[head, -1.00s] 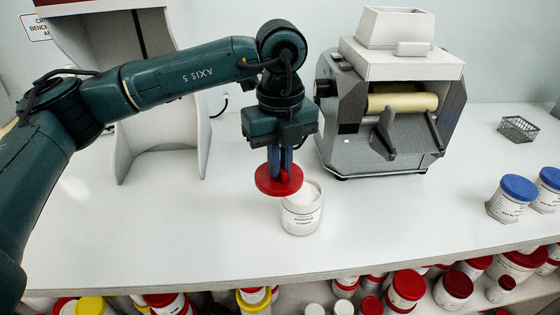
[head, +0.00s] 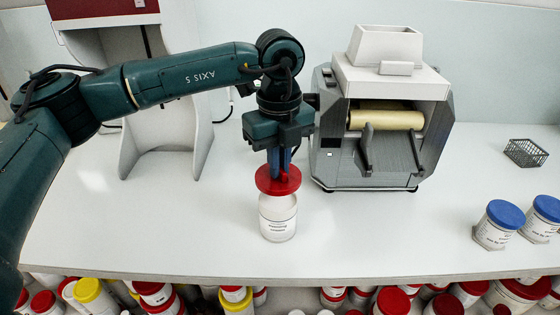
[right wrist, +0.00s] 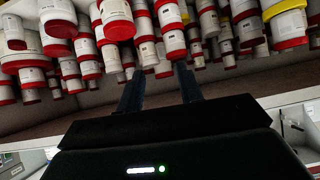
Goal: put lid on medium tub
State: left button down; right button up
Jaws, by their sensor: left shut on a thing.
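My left gripper (head: 280,166) points down and is shut on the red lid (head: 265,184), a flat disc with a raised grip. The lid is about level, directly above the white tub (head: 278,222) in the head view. The tub stands upright on the white bench and has a printed label. The lid hides the tub's mouth; whether it touches the rim, I cannot tell. My right gripper (right wrist: 160,90) shows in the right wrist view, its two fingers apart with nothing between them.
A grey mill (head: 385,140) with a cream roller stands behind and right of the tub. Two blue-lidded tubs (head: 497,228) (head: 543,220) and a wire basket (head: 525,153) are at the right. Lidded containers (head: 238,300) fill the shelf below, also in the right wrist view (right wrist: 118,20).

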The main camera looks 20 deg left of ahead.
aim_at(279, 181)
pick_arm(q)
jog(key=shift+f+b, duration=0.3)
jog(key=shift+f, duration=0.25)
jog(key=shift+f+b, duration=0.4)
jog(key=shift+f, duration=0.3)
jog(key=shift+f+b, duration=0.35)
jog(key=shift+f, duration=0.1)
jog(key=shift+f+b, duration=0.4)
jog(key=shift+f, duration=0.05)
pick_arm(e)
jog(key=shift+a+f+y, duration=0.25)
jog(key=shift+a+y, duration=0.05)
jog(key=shift+a, duration=0.4)
jog(key=shift+r+n, duration=0.1)
jog(key=shift+n, duration=0.2)
pick_arm(q)
jog(key=shift+f+b, duration=0.1)
jog(key=shift+b, duration=0.3)
pick_arm(e)
jog(key=shift+w+d+f, duration=0.1)
jog(key=shift+w+f, duration=0.05)
jog(key=shift+f, duration=0.3)
pick_arm(q)
jog(key=shift+f+b, duration=0.6)
jog(key=shift+b, duration=0.3)
pick_arm(e)
jog(key=shift+f, duration=0.9)
